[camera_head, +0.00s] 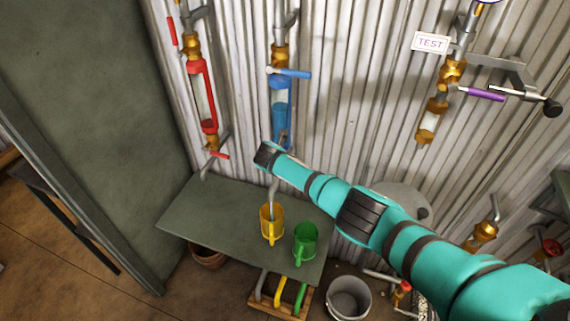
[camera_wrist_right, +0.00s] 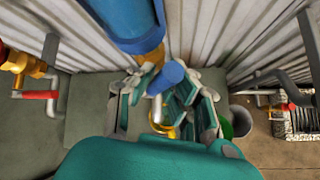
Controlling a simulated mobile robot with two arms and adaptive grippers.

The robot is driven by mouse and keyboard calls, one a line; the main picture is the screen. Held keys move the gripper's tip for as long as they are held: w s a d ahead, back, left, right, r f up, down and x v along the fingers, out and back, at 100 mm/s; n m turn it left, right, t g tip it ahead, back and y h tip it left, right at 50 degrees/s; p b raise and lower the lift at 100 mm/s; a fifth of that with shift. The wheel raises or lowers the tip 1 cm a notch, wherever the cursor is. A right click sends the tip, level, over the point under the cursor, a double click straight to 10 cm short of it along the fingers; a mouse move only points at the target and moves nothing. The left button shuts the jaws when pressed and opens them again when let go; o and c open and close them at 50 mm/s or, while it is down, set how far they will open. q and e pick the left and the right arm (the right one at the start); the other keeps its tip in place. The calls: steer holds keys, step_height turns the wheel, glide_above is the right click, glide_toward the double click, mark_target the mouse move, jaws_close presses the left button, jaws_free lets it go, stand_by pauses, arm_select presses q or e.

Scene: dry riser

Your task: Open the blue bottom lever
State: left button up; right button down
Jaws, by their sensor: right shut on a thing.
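The blue bottom lever (camera_wrist_right: 166,78) shows in the right wrist view as a short blue cylinder below the blue-framed sight tube (camera_wrist_right: 135,20). My right gripper (camera_wrist_right: 168,96) is shut on it, with fingers on both sides of the lever. In the head view my right arm comes in from the lower right, and its wrist hides the bottom lever and the gripper fingers. The blue tube (camera_head: 281,112) with a blue upper lever (camera_head: 289,73) stands above the wrist. My left gripper is not in view.
A green-grey table (camera_head: 200,212) below carries a yellow mug (camera_head: 267,226) and a green mug (camera_head: 306,242). A red-framed tube (camera_head: 209,95) with a red bottom lever (camera_head: 219,155) is to the left. A purple lever (camera_head: 484,94) is at the right. A bucket (camera_head: 348,300) stands on the floor.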

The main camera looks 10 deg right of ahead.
steer(key=shift+w+a+r, duration=0.35)
steer(key=shift+a+r, duration=0.1)
steer(key=c, duration=1.6)
jaws_free()
steer(key=o, duration=0.3)
steer(key=shift+a+f, duration=0.1)
steer(key=shift+f, duration=0.1)
steer(key=shift+o, duration=0.2)
steer(key=shift+s, duration=0.1)
steer(key=v, duration=1.1)
steer(key=shift+a+r, duration=0.2)
steer(key=shift+r, duration=0.15)
steer(key=shift+s, duration=0.1)
